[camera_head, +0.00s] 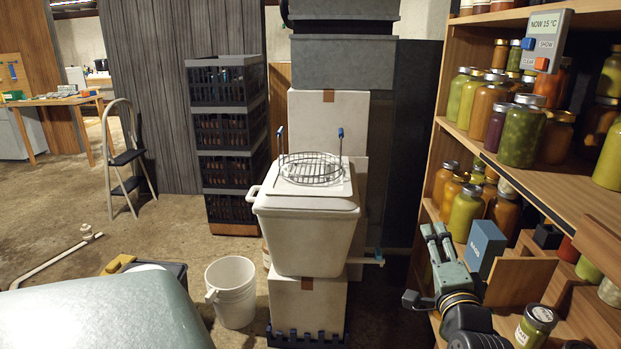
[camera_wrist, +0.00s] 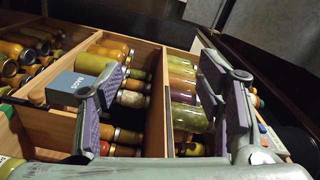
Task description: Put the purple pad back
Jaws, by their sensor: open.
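My gripper (camera_head: 436,230) is open and empty in front of the lower right shelves. In the wrist view my gripper (camera_wrist: 160,65) has its two fingers wide apart, with ribbed purple faces on both. I see no separate purple pad lying loose. A blue-grey box (camera_head: 485,243) with small lettering stands on the shelf just right of my gripper. In the wrist view the box (camera_wrist: 72,92) is partly behind the left finger. Its lettering is upside down there, and its inside is hidden.
A wooden shelf unit (camera_head: 560,190) full of jars fills the right side. A grey device (camera_head: 548,40) with buttons is at its top. A white cooler (camera_head: 305,230) with a wire rack (camera_head: 310,170) stands mid-view. A white bucket (camera_head: 231,290) is on the floor.

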